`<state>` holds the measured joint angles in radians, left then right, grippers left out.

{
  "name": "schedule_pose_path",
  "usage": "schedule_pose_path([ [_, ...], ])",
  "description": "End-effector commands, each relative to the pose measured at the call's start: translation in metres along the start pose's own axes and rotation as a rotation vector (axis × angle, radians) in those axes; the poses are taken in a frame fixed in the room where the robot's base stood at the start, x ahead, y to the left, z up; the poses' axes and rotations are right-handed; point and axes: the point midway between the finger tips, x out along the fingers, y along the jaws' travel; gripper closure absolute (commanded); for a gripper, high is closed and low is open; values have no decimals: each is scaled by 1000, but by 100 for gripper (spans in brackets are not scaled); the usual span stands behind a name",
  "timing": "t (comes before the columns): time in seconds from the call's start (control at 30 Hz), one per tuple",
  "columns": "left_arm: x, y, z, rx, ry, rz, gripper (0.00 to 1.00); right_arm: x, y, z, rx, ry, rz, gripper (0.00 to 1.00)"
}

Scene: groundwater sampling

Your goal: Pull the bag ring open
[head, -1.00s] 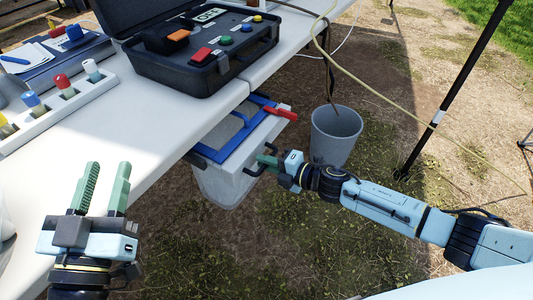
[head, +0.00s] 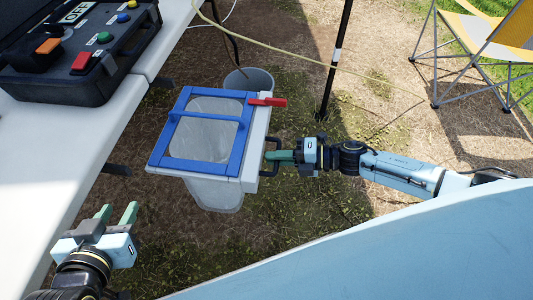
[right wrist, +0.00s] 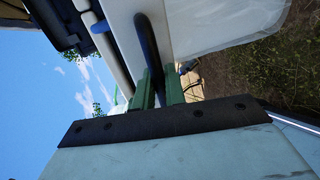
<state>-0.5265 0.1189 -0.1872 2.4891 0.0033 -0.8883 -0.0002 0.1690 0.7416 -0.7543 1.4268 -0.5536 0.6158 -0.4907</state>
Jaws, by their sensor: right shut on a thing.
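The bag ring (head: 246,150) is a blue square frame with a blue crossbar and a white front panel (head: 258,140). It stands out from under the table edge, and a translucent bag (head: 215,195) hangs below it. A red lever (head: 268,102) sits on top of the panel. My right gripper (head: 272,157) is shut on the black handle (head: 275,142) at the front panel. In the right wrist view the handle (right wrist: 148,45) runs down between the green fingers (right wrist: 158,88). My left gripper (head: 117,213) is open and empty, beside the table edge at lower left.
The white table (head: 50,165) fills the left, with an open black case (head: 85,75) on it. A grey bin (head: 250,78) stands behind the ring. A dark pole (head: 335,60), a hose (head: 320,62) and a yellow folding chair (head: 485,35) are further off.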

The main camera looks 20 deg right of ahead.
Motion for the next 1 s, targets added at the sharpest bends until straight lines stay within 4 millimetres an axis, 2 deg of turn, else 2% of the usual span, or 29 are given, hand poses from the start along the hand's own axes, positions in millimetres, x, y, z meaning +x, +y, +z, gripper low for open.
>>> schedule_pose_path([
  [0.1,0,0,1,0,-6,-1,64,-6,-1,2,-1,-7,-3,100],
  [0.4,0,0,1,0,-7,-1,64,-6,-1,2,-1,-9,-3,100],
  [0.43,0,0,1,0,-7,-1,64,-6,-1,2,-1,-9,-3,85],
  [0.57,0,-1,1,0,-6,-1,64,-5,-1,2,0,-7,-2,70],
  [0.9,0,0,1,0,-11,-1,64,-8,-1,0,1,-5,-2,70],
  [1.0,-3,-2,12,-1,-73,-4,64,-16,-1,0,1,-5,-3,70],
])
